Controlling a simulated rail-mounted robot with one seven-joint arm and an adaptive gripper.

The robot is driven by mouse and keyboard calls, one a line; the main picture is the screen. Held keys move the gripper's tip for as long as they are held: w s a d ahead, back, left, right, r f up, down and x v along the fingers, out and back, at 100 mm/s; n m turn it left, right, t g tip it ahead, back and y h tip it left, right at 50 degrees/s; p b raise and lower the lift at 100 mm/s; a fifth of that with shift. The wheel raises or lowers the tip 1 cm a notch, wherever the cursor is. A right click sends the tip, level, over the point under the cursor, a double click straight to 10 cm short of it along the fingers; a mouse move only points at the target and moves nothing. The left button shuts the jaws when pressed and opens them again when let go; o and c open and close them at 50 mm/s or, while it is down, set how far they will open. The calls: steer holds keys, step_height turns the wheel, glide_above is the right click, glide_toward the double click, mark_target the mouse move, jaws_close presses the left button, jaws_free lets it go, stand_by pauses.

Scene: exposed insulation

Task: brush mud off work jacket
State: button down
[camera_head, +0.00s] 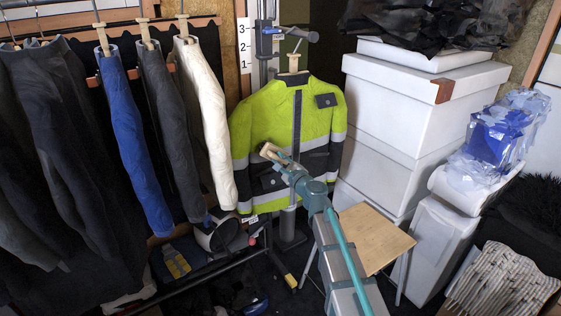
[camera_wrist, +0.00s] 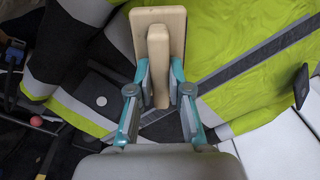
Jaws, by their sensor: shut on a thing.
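The work jacket (camera_head: 318,130) is hi-vis yellow with dark panels and grey reflective bands. It hangs upright on a stand in the middle of the head view and fills much of the wrist view (camera_wrist: 230,50). No mud on it can be made out clearly. My gripper (camera_head: 279,161) is in front of the jacket's lower chest, shut on the handle of a light wooden brush (camera_head: 268,150). In the wrist view my gripper's fingers (camera_wrist: 160,85) flank the brush (camera_wrist: 140,30). The bristles are hidden, and I cannot tell whether they touch the jacket.
Dark, blue and white garments (camera_head: 135,140) hang on a rail at left. White boxes (camera_head: 410,100) are stacked at right, beside plastic-wrapped blue goods (camera_head: 495,135). A small wooden table (camera_head: 375,235) stands below the jacket's right side. Clutter covers the floor at lower left.

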mark_target(278, 148)
steer(key=shift+x, duration=0.85)
steer(key=shift+r, duration=0.1)
steer(key=shift+r+p, duration=1.35)
steer(key=shift+r, duration=0.6)
steer(key=shift+w+f+b, duration=0.1)
steer(key=shift+b, duration=0.2)
step_height(278, 148, down, 4)
steer(key=b, duration=0.4)
steer(key=shift+a, duration=0.1)
